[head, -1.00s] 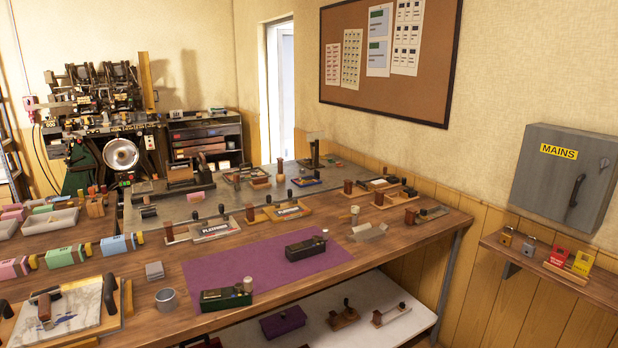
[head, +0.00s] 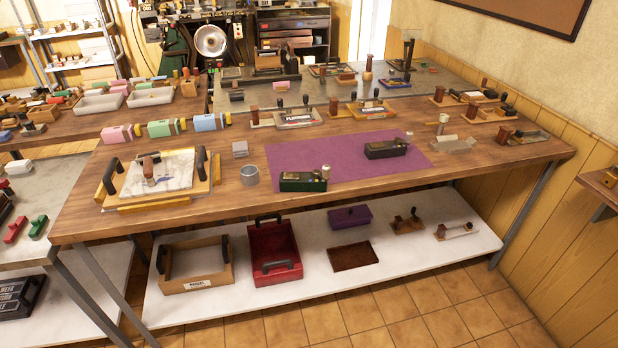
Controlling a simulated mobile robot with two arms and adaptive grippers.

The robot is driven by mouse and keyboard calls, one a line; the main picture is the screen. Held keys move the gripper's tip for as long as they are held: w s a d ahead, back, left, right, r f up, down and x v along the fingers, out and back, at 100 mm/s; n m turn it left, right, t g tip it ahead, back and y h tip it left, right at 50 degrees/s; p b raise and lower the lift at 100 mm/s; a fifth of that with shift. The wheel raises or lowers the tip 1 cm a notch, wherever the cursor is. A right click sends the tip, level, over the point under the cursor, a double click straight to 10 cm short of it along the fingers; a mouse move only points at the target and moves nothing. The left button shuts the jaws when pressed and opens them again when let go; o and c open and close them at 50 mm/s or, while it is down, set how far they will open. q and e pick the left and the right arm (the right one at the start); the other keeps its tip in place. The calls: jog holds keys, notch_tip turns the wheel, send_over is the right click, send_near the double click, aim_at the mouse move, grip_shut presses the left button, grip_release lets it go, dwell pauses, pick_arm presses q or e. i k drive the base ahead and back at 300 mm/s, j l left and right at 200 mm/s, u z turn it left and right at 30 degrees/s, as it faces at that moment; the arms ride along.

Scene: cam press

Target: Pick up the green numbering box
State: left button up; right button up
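A similar black box (head: 387,149) with a pale knob stands farther back on the mat, to the right. Neither of my grippers shows in the head view.
A marble board with black handles (head: 168,172) lies farther left. The shelf below (head: 325,286) holds a red tray (head: 273,250) and a wooden tray (head: 195,264).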

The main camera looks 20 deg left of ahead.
aim_at(288, 180)
jog(key=i+l+u, duration=0.1)
jog(key=i+u, duration=0.25)
jog(key=i, duration=0.15)
jog(key=i+l+u, duration=0.2)
jog(key=i+u, duration=0.15)
jog(key=i, duration=0.1)
